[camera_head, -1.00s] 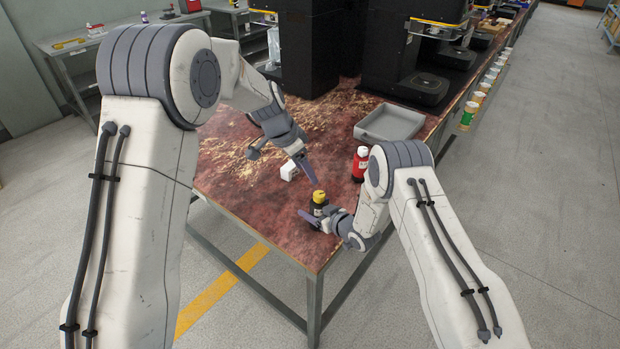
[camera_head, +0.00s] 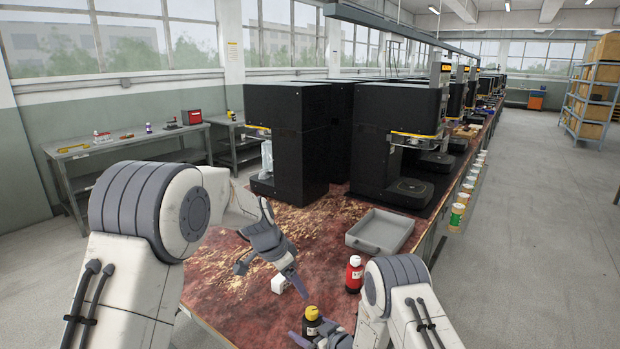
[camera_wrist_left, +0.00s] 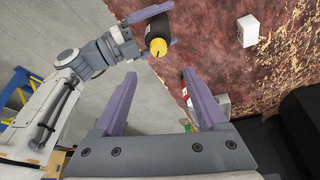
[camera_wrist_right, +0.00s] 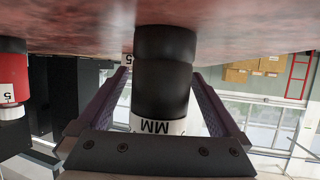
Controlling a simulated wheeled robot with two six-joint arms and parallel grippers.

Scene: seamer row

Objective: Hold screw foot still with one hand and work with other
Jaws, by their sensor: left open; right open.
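A dark bottle with a yellow top (camera_head: 312,314) stands near the table's front corner. It shows in the left wrist view (camera_wrist_left: 156,35) and, with a white label, in the right wrist view (camera_wrist_right: 163,85). My right gripper (camera_wrist_right: 160,78) is open, its fingers on both sides of the bottle. Contact cannot be told. My left gripper (camera_wrist_left: 159,73) is open and empty, above the table close to the bottle. A small white block (camera_head: 278,284) lies beside my left gripper and shows in the left wrist view (camera_wrist_left: 248,31). I cannot recognise a screw foot for certain.
A red bottle (camera_head: 354,276) stands right of the dark bottle. A grey tray (camera_head: 380,232) lies behind it. Black machines (camera_head: 290,140) line the table's far part. The stained table (camera_head: 225,275) has free room at left.

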